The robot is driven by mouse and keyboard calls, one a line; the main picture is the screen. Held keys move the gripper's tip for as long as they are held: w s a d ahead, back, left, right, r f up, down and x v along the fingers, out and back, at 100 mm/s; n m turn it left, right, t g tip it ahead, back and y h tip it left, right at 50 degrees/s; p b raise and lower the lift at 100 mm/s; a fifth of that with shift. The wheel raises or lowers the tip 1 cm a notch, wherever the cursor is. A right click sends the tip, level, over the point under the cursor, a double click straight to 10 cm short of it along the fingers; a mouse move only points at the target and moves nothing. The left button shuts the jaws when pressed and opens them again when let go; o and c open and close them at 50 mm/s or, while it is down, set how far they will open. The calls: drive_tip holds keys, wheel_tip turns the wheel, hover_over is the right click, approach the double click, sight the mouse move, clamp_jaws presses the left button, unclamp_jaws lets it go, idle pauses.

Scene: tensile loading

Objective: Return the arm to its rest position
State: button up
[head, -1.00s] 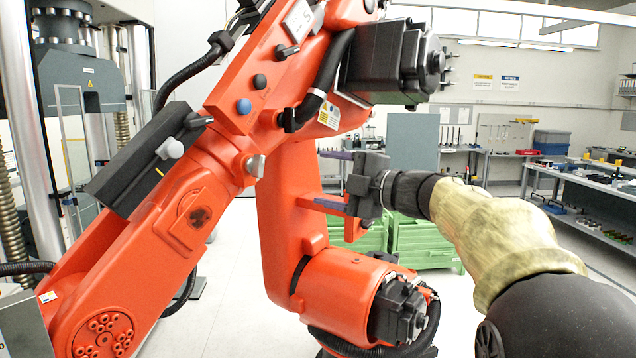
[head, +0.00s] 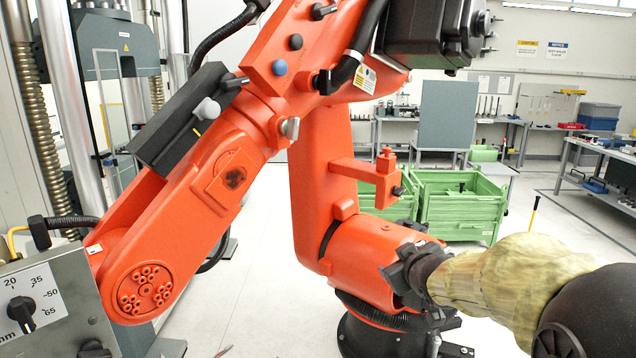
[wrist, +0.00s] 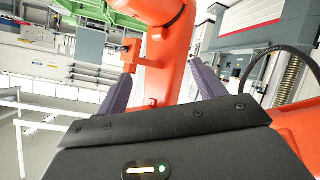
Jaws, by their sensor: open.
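My arm (head: 515,280), in a pale yellow cover with black ends, reaches in from the lower right of the head view. My gripper's dark body shows at its end, in front of the lower joint of a large orange robot arm (head: 215,180); its fingers cannot be made out there. In the wrist view my gripper (wrist: 162,85) has two purple fingers set wide apart with nothing held between them. The orange arm's upright part shows beyond and between them. I cannot tell whether my gripper touches the orange arm.
Green crates (head: 455,210) stand behind the orange arm. A grey control panel (head: 50,300) with a dial is at lower left, near the testing machine's columns (head: 68,100). Workbenches line the back and right. Light floor is open between the crates and right bench.

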drive_tip(key=s+a+f+m+g, duration=0.2)
drive_tip(key=s+f+m+g, duration=0.4)
drive_tip(key=s+f, duration=1.2)
drive_tip(key=s+g, duration=0.4)
drive_tip(key=shift+s+a+f, duration=0.15)
drive_tip(key=shift+s+f, duration=0.15)
drive_tip(key=shift+w, duration=0.1)
